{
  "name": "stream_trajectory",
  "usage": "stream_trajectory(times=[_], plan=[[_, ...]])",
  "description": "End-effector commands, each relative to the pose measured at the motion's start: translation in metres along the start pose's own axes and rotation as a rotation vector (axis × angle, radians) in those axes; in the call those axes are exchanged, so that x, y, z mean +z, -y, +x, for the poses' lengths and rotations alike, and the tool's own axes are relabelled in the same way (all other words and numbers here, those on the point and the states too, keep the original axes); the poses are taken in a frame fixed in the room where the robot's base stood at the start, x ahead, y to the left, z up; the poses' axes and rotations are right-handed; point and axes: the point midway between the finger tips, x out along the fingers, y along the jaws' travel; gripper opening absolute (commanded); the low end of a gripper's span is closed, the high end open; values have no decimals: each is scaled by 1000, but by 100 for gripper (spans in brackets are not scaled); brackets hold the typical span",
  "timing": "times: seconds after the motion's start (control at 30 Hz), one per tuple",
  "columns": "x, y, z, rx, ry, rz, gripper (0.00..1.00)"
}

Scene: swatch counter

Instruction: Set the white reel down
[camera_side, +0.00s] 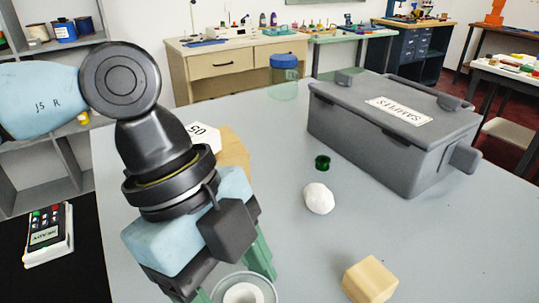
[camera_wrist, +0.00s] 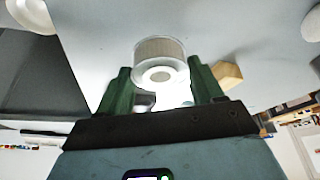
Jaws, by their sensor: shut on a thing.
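The white reel (camera_side: 243,292) is at the bottom of the side view, partly cut off by the picture's edge, with its round end and hollow core showing. It also shows in the wrist view (camera_wrist: 160,48), between the green fingers. My gripper (camera_wrist: 160,80) is shut on the reel, with a finger on each side of it. In the side view my gripper (camera_side: 236,278) points down over the grey counter (camera_side: 300,255). I cannot tell whether the reel touches the counter.
A wooden block (camera_side: 370,280) lies right of the reel. A white lump (camera_side: 319,199) and a small green piece (camera_side: 322,162) lie farther back. A grey case (camera_side: 370,125) stands behind them. A blue-lidded jar (camera_side: 284,75) stands at the back. A tan item (camera_side: 234,150) is partly hidden behind my arm.

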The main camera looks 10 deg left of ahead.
Motion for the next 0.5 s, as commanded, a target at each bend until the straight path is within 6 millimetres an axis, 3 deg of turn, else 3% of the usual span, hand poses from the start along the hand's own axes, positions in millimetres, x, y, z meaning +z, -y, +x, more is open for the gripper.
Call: stream_trajectory(times=[0.23, 0.5], plan=[[10, 0, 25, 0, 0, 0, 37], [12, 0, 28, 0, 0, 0, 37]])
